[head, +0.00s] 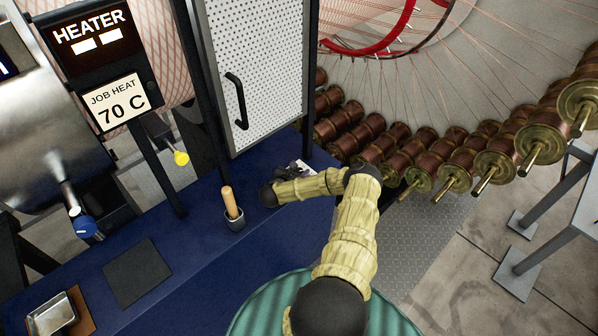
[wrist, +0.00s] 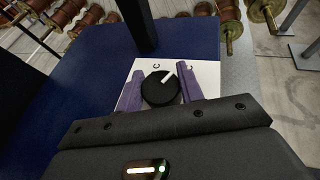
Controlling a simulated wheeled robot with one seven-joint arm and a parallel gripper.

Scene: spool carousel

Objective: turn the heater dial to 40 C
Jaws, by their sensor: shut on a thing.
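The heater dial (wrist: 157,92) is a round black knob with a white pointer line, which points up and to the right in the wrist view. It sits on a white plate (wrist: 207,75) whose markings are mostly hidden or too small to read. My gripper (wrist: 160,74) has its two purple fingers on either side of the dial, shut on it. In the head view my gripper (head: 291,169) is low over the blue bench, where the dial is hidden. The HEATER sign (head: 92,27) has two blank white blocks. A card (head: 117,102) below it reads JOB HEAT 70 C.
A wooden-handled tool (head: 229,202) stands in a grey cup left of my arm on the blue bench (head: 190,250). A perforated door (head: 262,60) with a black handle rises behind. Copper spools (head: 400,150) line the right. A dark mat (head: 137,274) and metal tray (head: 52,315) lie front left.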

